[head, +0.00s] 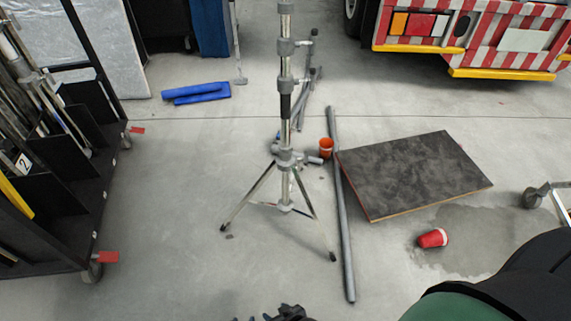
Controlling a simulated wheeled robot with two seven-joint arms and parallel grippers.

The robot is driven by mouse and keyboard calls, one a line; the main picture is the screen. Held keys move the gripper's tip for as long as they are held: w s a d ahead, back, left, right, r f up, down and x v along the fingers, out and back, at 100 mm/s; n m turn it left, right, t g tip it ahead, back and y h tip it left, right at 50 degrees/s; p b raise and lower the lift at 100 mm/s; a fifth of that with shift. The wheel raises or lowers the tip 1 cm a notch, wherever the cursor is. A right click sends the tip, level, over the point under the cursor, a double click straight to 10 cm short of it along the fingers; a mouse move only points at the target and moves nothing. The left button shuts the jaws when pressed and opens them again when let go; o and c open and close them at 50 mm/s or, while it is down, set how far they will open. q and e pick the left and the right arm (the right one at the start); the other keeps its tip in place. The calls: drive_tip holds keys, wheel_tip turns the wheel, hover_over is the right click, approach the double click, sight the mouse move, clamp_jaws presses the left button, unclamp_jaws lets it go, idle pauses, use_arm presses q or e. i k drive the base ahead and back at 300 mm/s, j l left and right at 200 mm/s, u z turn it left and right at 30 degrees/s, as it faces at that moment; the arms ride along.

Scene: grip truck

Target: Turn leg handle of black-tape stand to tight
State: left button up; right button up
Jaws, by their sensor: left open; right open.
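The stand (284,72) stands upright on its tripod legs near the middle of the head view. A band of black tape (285,106) wraps its column. A grey collar (284,157) joins the legs to the column, and a small grey handle (314,160) sticks out to its right. I cannot tell how tight that handle is. The fingertips of neither gripper show. A dark jagged part at the bottom edge, below the stand, is cut off, and I cannot tell what it is. Nothing touches the stand's leg collar.
A long grey pipe (344,215) lies just right of the legs. A black cart (62,235) stands at the left, the truck (480,28) behind right.

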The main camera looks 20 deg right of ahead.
sight(305, 158)
drive_tip(key=l+u, duration=0.15)
drive_tip(key=l, duration=0.75)
drive_tip(key=l+u, duration=0.15)
drive_tip(key=l, duration=0.7)
drive_tip(key=k+l+u, duration=0.15)
drive_tip(key=l, duration=0.7)
